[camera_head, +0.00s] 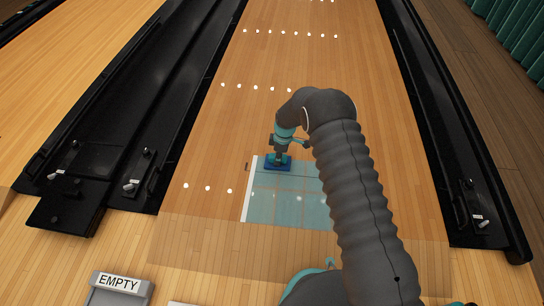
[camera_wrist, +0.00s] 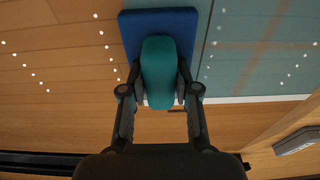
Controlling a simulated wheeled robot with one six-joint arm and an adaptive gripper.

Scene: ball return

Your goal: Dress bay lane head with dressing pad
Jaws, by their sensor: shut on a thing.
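The dressing pad (camera_wrist: 158,20) is a blue block with a teal grip on top. My gripper (camera_wrist: 158,90) is shut on the teal grip in the wrist view. In the head view the blue pad (camera_head: 270,164) is at the upper left corner of a pale teal rectangle (camera_head: 290,205) on the wooden lane (camera_head: 215,135). The rectangle has faint grid lines and a white strip along its left edge. The pad looks flat on or just above the lane; I cannot tell if it touches. My arm hides the rectangle's right side.
Black gutters with small levers run along the left (camera_head: 160,110) and right (camera_head: 450,140) of the lane. A grey holder (camera_head: 118,288) marked EMPTY stands at the lower left. Rows of white dots mark the lane. A green curtain (camera_head: 515,30) hangs at the upper right.

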